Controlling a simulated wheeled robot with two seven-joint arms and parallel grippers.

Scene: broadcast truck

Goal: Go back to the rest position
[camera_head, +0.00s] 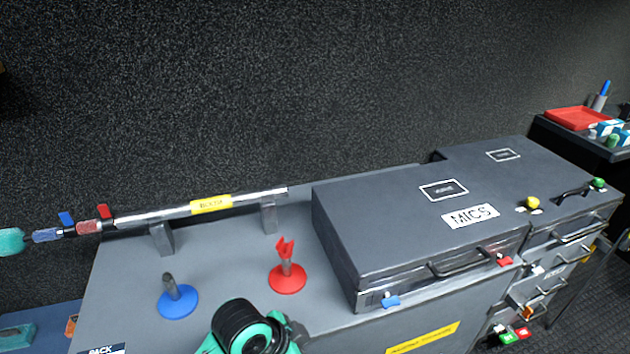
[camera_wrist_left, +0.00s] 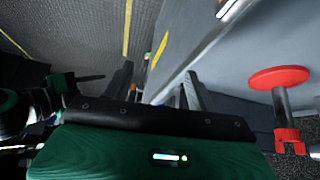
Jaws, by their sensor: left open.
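My left gripper (camera_wrist_left: 158,78) shows in the left wrist view, with its two dark fingers apart and nothing between them. It is beside the grey case-top table's edge, and the red stand (camera_wrist_left: 280,78) is to its right, apart from it. In the head view a teal and black part of my arm shows at the bottom centre, in front of the table; the fingers cannot be made out there. My right gripper is in neither view.
The grey table (camera_head: 125,270) holds a blue stand (camera_head: 178,300), a red forked stand (camera_head: 287,275), a rail labelled in yellow (camera_head: 150,211) and a closed MICS case (camera_head: 400,230). A red tray (camera_head: 577,118) is at far right. Floor (camera_wrist_left: 95,25) shows beside the table.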

